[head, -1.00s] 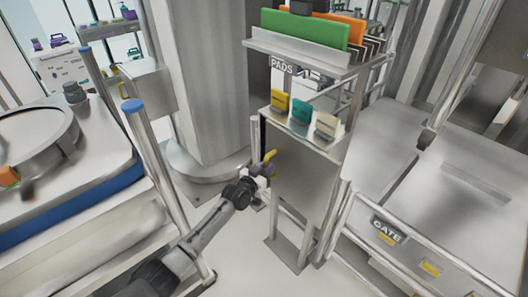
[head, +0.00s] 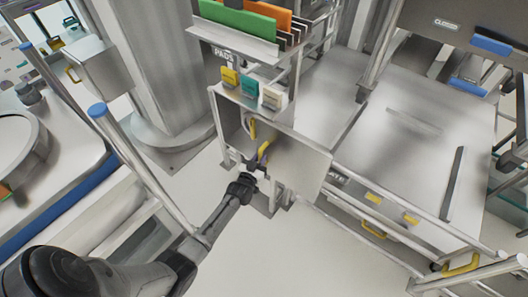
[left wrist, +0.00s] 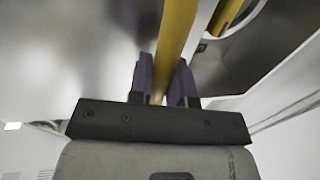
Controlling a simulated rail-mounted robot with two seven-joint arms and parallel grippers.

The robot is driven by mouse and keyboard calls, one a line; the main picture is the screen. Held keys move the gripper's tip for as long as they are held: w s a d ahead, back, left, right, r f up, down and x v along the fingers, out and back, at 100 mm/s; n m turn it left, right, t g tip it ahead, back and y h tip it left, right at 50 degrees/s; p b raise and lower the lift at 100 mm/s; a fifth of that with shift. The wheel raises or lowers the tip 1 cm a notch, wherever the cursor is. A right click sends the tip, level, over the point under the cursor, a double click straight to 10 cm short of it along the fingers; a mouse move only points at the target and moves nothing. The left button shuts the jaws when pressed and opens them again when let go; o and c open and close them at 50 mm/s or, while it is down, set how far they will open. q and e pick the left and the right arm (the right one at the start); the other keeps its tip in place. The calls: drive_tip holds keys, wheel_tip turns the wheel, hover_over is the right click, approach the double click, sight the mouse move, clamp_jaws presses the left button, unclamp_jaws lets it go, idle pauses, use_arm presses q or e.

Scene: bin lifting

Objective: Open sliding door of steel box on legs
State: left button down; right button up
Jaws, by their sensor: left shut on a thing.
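The steel box on legs (head: 228,107) stands in the middle of the head view. Its flat steel sliding door (head: 300,168) sits off to the right, past the box's side, and the left part of the front is open. My left gripper (head: 256,163) is shut on the yellow door handle (head: 264,149). In the left wrist view the handle (left wrist: 176,40) runs between the two purple fingers (left wrist: 167,82). Another yellow piece (head: 252,128) shows inside the opening; it also shows in the left wrist view (left wrist: 228,14). My right gripper is out of view.
Yellow, teal and white pads (head: 249,87) stand on top of the box, under a rack with green and orange boards (head: 238,20). A railing and a steel table (head: 410,150) are at the right. The floor in front is clear.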

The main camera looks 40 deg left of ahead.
use_arm(q)
drive_tip(key=shift+d, duration=0.3)
drive_tip(key=c, duration=1.1)
unclamp_jaws()
drive_tip(key=p+v, duration=0.2)
drive_tip(key=v, duration=1.1)
drive_tip(key=shift+s+d, duration=0.15)
drive_tip(key=shift+s, duration=0.2)
drive_tip(key=shift+f, duration=0.1)
